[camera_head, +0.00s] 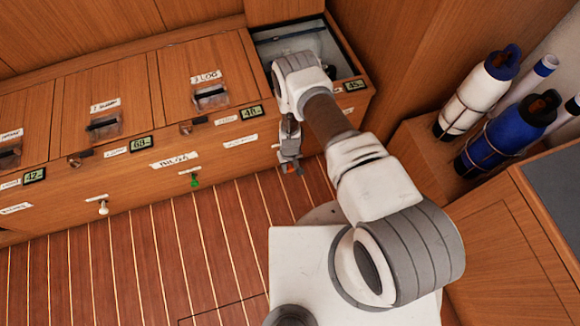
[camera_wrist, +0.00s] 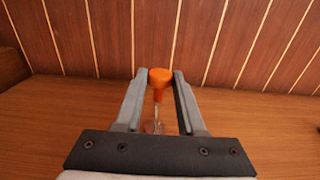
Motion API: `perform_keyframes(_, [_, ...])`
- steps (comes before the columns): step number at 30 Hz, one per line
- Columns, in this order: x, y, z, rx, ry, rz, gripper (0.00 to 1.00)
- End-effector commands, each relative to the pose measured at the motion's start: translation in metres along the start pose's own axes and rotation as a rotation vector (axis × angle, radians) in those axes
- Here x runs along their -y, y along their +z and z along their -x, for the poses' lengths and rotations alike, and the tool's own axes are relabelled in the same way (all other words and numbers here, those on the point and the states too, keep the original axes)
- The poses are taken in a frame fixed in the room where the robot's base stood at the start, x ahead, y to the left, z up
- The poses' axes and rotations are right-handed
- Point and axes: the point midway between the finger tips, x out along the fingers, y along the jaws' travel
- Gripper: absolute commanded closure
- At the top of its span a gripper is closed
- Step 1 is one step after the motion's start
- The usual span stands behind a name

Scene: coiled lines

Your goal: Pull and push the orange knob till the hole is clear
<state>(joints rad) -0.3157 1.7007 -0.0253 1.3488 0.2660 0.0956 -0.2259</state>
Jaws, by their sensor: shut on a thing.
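The orange knob (camera_wrist: 160,77) sits between my gripper's two fingertips in the wrist view. A thin pale stem runs from the knob back to the wooden panel (camera_wrist: 60,115). My gripper (camera_wrist: 160,78) is shut on the knob. In the head view my gripper (camera_head: 290,166) is low at the front of the wooden bench, below the open compartment, and a small bit of the orange knob (camera_head: 299,171) shows at its tip. The hole is hidden behind the stem and my gripper, and I cannot tell whether it is clear.
A green knob (camera_head: 195,181) and a white knob (camera_head: 103,208) stick out of the bench front to the left. The compartment (camera_head: 300,40) above has its lid up. Bottles (camera_head: 480,95) stand at the right. The striped floor (camera_head: 150,255) in front is clear.

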Motion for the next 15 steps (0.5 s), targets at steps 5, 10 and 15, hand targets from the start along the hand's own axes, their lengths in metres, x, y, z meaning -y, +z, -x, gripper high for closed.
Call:
perform_keyframes(5, [0.0,0.0,0.0,-0.001,0.0,0.0,1.0])
perform_keyframes(10, [0.0,-0.002,0.0,-0.001,0.0,0.0,1.0])
perform_keyframes(15, [0.0,-0.02,0.0,-0.004,0.0,0.002,1.0])
